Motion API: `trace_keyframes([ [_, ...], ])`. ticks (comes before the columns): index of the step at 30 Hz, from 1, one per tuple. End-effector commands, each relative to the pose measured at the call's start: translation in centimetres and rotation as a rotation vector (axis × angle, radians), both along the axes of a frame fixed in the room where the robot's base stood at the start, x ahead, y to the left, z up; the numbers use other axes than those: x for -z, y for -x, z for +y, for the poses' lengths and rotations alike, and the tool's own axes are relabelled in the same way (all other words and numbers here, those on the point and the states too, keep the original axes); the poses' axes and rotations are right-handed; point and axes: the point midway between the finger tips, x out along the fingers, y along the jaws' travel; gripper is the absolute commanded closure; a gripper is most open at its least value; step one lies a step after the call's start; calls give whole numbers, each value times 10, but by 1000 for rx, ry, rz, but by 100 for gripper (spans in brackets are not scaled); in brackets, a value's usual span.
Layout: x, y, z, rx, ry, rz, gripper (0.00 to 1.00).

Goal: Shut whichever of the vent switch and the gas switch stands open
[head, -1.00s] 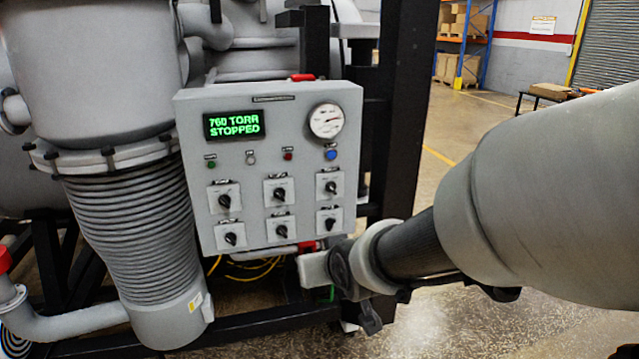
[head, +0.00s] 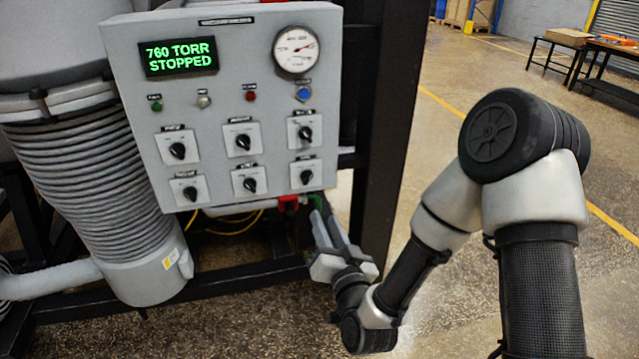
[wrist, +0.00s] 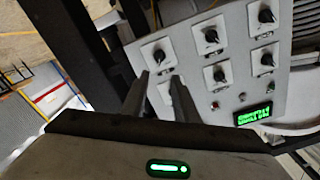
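A grey control panel (head: 225,105) carries six black rotary switches on white plates, in two rows of three. Their labels are too small to read, so I cannot tell which are vent and gas, or which stands open. The bottom right switch (head: 306,177) is closest to my gripper (head: 322,215), just below the panel's lower right corner. In the wrist view the panel appears upside down. There my gripper (wrist: 159,76) has its fingers apart with nothing between them. They point toward the bottom right switch (wrist: 160,57), and one finger partly covers the top right switch (wrist: 165,93).
The display (head: 180,57) reads 760 TORR STOPPED. A gauge (head: 296,50) and small coloured buttons sit above the switches. A red part (head: 288,202) is under the panel. A black frame post (head: 385,130) stands right of it, and a bellows (head: 90,180) left.

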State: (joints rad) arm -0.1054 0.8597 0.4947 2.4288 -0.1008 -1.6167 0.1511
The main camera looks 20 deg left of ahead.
Motion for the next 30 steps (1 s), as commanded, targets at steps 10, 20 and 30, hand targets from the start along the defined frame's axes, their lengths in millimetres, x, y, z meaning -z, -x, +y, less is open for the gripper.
trace_keyframes([
  [10, -2, -66, 39, 2, 0, -2, 73],
  [20, -1, -117, 71, 2, 1, 0, 73],
  [30, 0, -131, 79, 1, 2, 1, 73],
])
